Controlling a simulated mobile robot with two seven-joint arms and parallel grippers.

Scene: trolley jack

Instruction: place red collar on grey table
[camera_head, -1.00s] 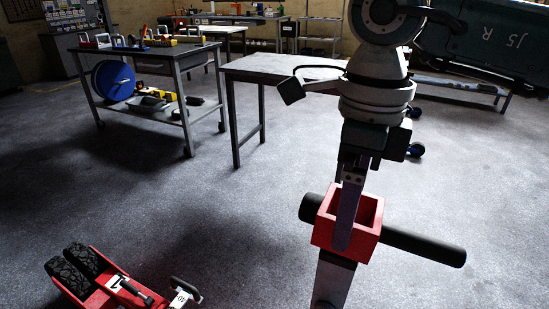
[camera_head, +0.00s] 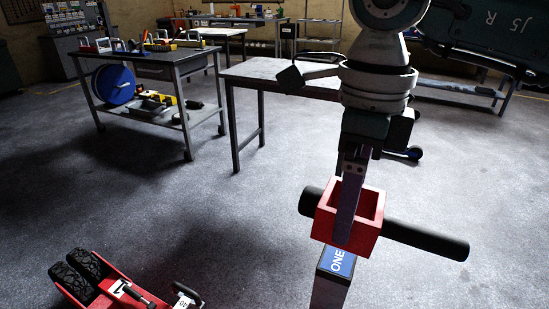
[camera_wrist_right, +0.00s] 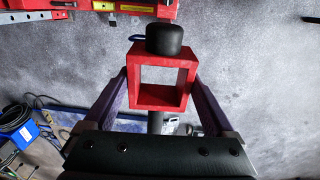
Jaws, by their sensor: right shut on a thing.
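The red collar (camera_head: 369,233) is a square, open box-like ring with a black bar (camera_head: 425,239) sticking out on both sides. My right gripper (camera_head: 350,228) is shut on it, one finger showing across its near face. In the right wrist view the collar (camera_wrist_right: 161,103) sits between both fingers (camera_wrist_right: 158,80), with the black bar's round end above it. The grey table (camera_head: 256,71) stands further back, left of my right arm, which hides its right part. The collar is held in front of the table, apart from it. My left gripper is out of view.
Below the collar is a grey post with a blue face reading "ONE" (camera_head: 337,262); contact is unclear. A red trolley jack (camera_head: 108,290) lies at the lower left. A tool-laden workbench (camera_head: 175,55) stands at the back left. The floor between is clear.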

